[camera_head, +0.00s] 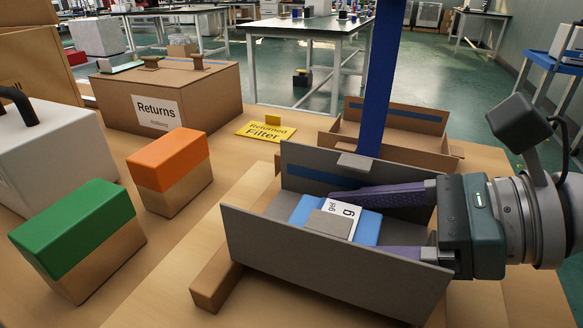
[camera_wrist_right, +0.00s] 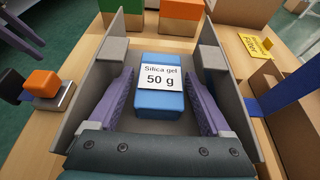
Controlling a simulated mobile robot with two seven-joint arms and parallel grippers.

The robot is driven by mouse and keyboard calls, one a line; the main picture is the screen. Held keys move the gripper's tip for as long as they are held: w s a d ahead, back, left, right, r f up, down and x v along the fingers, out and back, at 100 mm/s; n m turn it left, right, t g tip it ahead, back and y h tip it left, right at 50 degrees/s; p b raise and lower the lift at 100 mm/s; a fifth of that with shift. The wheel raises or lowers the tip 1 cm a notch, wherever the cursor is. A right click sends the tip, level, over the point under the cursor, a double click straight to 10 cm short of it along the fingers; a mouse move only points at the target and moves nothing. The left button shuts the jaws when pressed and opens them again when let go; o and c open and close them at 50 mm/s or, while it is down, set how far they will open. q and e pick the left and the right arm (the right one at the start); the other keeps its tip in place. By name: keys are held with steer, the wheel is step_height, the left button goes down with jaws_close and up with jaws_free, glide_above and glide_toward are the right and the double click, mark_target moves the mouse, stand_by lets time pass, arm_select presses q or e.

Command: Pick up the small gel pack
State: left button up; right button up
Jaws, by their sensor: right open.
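The small gel pack (camera_head: 340,222) is a blue block with a white label. It lies inside a narrow grey open-ended bin (camera_head: 330,275). In the right wrist view the pack (camera_wrist_right: 158,103) shows its label, "Silica gel 50 g". My right gripper (camera_wrist_right: 160,76) is open inside the bin, with one purple finger on each side of the pack. A gap shows between each finger and the pack, wider on the right. In the head view the right gripper (camera_head: 318,221) reaches in from the right, low between the bin walls.
Grey bin walls stand close beyond both fingers. A green-topped block (camera_head: 80,235), an orange-topped block (camera_head: 172,170), a Returns box (camera_head: 165,95) and a yellow sign (camera_head: 266,131) stand on the wooden table. A blue post (camera_head: 380,80) rises behind the bin.

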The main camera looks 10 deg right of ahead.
steer(key=c, duration=1.1)
